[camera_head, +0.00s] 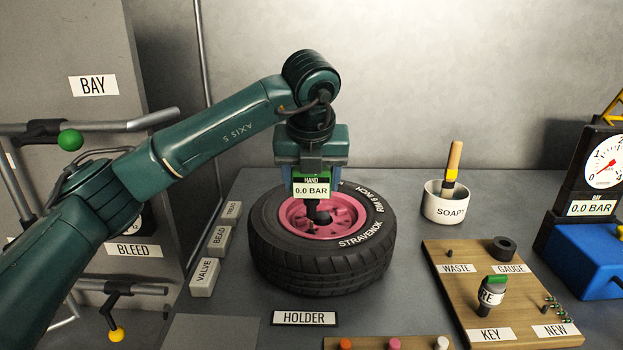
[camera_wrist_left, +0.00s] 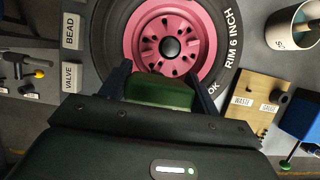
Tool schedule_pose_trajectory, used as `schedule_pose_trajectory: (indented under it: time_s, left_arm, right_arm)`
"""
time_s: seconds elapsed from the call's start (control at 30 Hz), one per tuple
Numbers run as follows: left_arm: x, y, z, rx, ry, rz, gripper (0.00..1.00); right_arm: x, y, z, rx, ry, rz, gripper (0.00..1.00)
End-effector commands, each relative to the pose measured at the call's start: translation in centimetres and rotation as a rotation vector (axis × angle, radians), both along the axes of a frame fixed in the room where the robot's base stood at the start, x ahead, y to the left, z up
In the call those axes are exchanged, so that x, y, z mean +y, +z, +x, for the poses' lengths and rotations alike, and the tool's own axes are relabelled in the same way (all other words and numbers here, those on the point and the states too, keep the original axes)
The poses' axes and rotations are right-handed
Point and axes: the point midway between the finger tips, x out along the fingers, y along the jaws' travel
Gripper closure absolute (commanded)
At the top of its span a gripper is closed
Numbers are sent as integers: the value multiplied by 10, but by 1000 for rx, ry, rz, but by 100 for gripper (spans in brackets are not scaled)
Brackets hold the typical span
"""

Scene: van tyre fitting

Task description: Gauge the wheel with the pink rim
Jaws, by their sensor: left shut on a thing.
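The wheel with the pink rim (camera_head: 350,262) lies flat on the bench behind the HOLDER label, its black tyre marked STRAVENOK and RIM 6 INCH. It also shows in the left wrist view, where its pink rim (camera_wrist_left: 145,48) has a dark hub at the centre. My left gripper (camera_head: 312,168) is above the rim, shut on the green hand gauge (camera_head: 311,189), whose display reads 0.0 BAR. In the left wrist view the gauge's green body (camera_wrist_left: 160,93) sits between the fingers. A dark end below the display overlaps the hub; I cannot tell whether they touch. My right gripper is not in view.
A wooden board (camera_head: 455,300) with WASTE, GAUGE, KEY and NEW labels is at the right. A SOAP pot (camera_head: 446,206) with a brush stands behind it. A blue BAY gauge unit (camera_head: 587,262) is at far right. VALVE, BEAD and TREAD blocks (camera_head: 204,277) line the left.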

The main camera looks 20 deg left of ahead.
Motion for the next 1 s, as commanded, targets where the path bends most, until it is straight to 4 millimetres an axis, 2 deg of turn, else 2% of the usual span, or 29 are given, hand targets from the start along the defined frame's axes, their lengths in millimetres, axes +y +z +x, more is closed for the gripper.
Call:
schedule_pose_trajectory:
  time_s: [1.0]
  left_arm:
    - [0,-15,0,0,0,0,62]
  right_arm:
    - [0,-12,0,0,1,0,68]
